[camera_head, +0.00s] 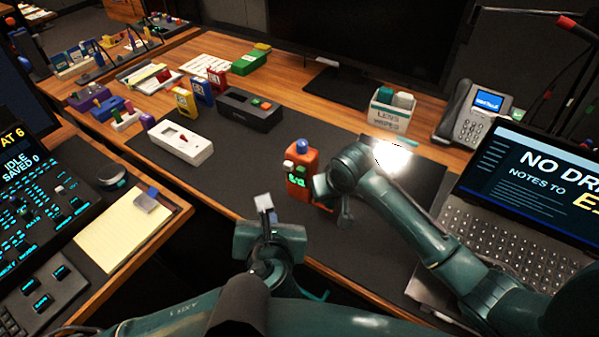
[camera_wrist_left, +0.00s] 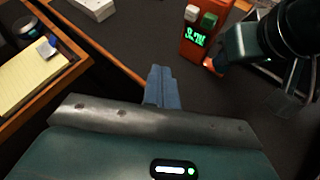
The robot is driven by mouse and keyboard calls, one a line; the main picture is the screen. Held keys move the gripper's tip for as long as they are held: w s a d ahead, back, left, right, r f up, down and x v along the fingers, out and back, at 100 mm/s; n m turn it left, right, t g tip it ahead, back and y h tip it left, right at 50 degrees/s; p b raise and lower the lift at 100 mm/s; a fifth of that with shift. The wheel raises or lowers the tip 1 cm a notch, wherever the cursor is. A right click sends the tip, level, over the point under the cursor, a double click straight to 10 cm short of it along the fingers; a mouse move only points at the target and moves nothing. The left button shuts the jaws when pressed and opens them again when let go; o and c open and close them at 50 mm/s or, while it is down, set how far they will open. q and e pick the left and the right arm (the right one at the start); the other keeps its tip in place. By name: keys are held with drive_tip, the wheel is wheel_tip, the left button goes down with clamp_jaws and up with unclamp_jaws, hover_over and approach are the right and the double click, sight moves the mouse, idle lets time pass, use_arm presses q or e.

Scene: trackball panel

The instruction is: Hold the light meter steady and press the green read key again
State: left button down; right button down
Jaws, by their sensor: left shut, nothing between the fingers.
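The light meter (camera_head: 298,174) is an orange handheld body with a blue dome on top, standing upright on the dark desk mat. It also shows in the left wrist view (camera_wrist_left: 194,48), cut off at the top. Its face has a white key (camera_wrist_left: 191,13), a green key (camera_wrist_left: 209,19) to the right of it and a lit green display (camera_wrist_left: 195,35) below. My right gripper (camera_head: 329,192) is at the meter's lower right side; its grip is partly hidden. My left gripper (camera_head: 264,203) is shut and empty, in front and to the left of the meter, apart from it.
A white meter box (camera_head: 181,141) and a black box (camera_head: 248,110) with coloured buttons lie behind left. A bright lit patch (camera_head: 392,158) is on the mat behind my right arm. A laptop (camera_head: 520,200) stands at right. The mat left of the meter is clear.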

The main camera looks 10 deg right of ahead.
sight(297, 173)
use_arm(q)
drive_tip(key=w+d, duration=0.5)
drive_tip(key=w, duration=0.1)
drive_tip(key=shift+w+d, duration=0.25)
drive_tip(key=shift+w, duration=0.1)
drive_tip(key=shift+w, duration=0.1)
idle(1.9)
drive_tip(key=shift+w+d, duration=0.2)
drive_tip(key=shift+d, duration=0.05)
drive_tip(key=shift+w+d, duration=0.15)
drive_tip(key=shift+w, duration=0.05)
idle(0.4)
drive_tip(key=shift+w+d+r, duration=0.2)
drive_tip(key=shift+w+d, duration=0.15)
drive_tip(key=shift+w, duration=0.15)
idle(0.8)
drive_tip(key=shift+s, duration=0.1)
drive_tip(key=shift+s+a, duration=0.7)
drive_tip(key=shift+s, duration=0.2)
